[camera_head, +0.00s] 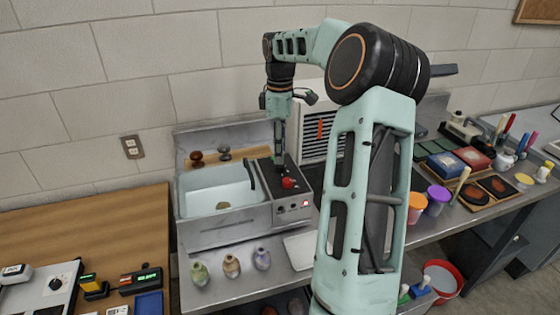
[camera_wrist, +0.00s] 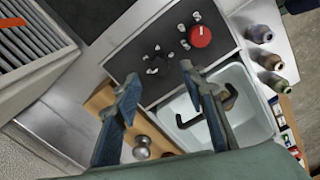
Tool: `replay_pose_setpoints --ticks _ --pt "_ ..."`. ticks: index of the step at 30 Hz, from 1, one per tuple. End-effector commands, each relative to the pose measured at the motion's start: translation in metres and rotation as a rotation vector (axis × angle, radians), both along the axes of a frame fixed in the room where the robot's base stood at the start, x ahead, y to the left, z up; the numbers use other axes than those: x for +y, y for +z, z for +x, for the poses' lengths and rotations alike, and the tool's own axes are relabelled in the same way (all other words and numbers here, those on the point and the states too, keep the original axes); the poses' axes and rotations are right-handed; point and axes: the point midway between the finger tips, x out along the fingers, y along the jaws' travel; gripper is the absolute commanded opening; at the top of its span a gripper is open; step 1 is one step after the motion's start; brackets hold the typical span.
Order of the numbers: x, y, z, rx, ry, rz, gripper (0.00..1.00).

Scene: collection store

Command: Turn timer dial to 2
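A round red dial (camera_head: 288,183) sits on the dark top panel (camera_head: 274,172) of the sink unit. In the wrist view the red dial (camera_wrist: 201,36) carries a short white mark near its middle, and white marks lie around and beside it on the dark panel (camera_wrist: 134,58). I cannot read them as numbers. My gripper (camera_head: 279,158) points down above the back of this panel. In the wrist view my gripper (camera_wrist: 160,74) is open, with a clear gap between its fingers and nothing in it. The dial lies beyond the fingertips, up and to the right, apparently untouched.
The metal basin (camera_head: 215,192) with a black bent handle (camera_head: 251,174) adjoins the panel on the left. Several small bottles (camera_head: 231,266) stand in front. A white device with a black knob (camera_head: 55,283) sits at lower left. A louvred box (camera_head: 318,135) stands behind.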

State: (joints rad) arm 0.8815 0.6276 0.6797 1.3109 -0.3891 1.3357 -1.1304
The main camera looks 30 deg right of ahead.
Motion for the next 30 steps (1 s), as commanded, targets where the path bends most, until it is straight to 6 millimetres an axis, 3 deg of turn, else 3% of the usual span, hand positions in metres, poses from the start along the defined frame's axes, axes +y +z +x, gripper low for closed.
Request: replay_pose_setpoints --ticks 7,19,30 --pt "0.001 -0.036 0.0 0.002 0.0 0.001 0.38" --pt "0.0 -0.044 0.0 -0.001 0.0 -0.001 0.38" --pt "0.0 -0.044 0.0 -0.001 0.0 -0.001 0.0"
